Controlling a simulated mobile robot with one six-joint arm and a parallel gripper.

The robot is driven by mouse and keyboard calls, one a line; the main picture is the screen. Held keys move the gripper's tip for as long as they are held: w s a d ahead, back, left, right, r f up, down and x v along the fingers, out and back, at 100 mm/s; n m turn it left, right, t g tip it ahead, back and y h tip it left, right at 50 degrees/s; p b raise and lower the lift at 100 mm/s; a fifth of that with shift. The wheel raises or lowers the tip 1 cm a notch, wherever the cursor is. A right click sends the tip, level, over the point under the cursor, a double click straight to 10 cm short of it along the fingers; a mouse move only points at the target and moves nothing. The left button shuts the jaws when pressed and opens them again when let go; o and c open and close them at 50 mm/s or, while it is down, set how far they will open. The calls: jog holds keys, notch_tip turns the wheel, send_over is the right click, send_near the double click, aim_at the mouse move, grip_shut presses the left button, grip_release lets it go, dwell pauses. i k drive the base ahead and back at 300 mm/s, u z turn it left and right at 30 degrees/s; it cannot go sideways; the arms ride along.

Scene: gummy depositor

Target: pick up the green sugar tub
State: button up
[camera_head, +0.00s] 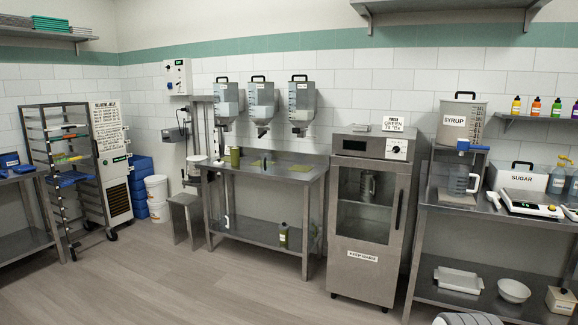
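Two green containers show in the head view, and I cannot tell for sure which is the green sugar tub. One olive-green container (283,235) with a pale label stands upright on the lower shelf of the middle steel table. Another olive-green cylinder (235,157) stands on that table's top, towards its left end. A white box lettered SUGAR (519,179) stands on the right bench; it is not green.
The steel table (262,172) stands below three hoppers (262,103). A steel cabinet (369,216) with a glass door stands right of it. The floor (190,280) in front is clear.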

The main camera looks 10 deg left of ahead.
aim_at(234, 151)
jog(key=u, duration=0.65)
jog(key=i, duration=1.6)
jog(key=u, duration=1.05)
jog(key=i, duration=1.75)
jog(key=u, duration=0.25)
jog(key=i, duration=1.6)
jog(key=z, duration=0.55)
jog(key=i, duration=1.6)
jog(key=z, duration=1.5)
jog(key=i, duration=1.1)
jog(key=z, duration=0.6)
jog(key=k, duration=0.2)
jog(key=u, duration=0.1)
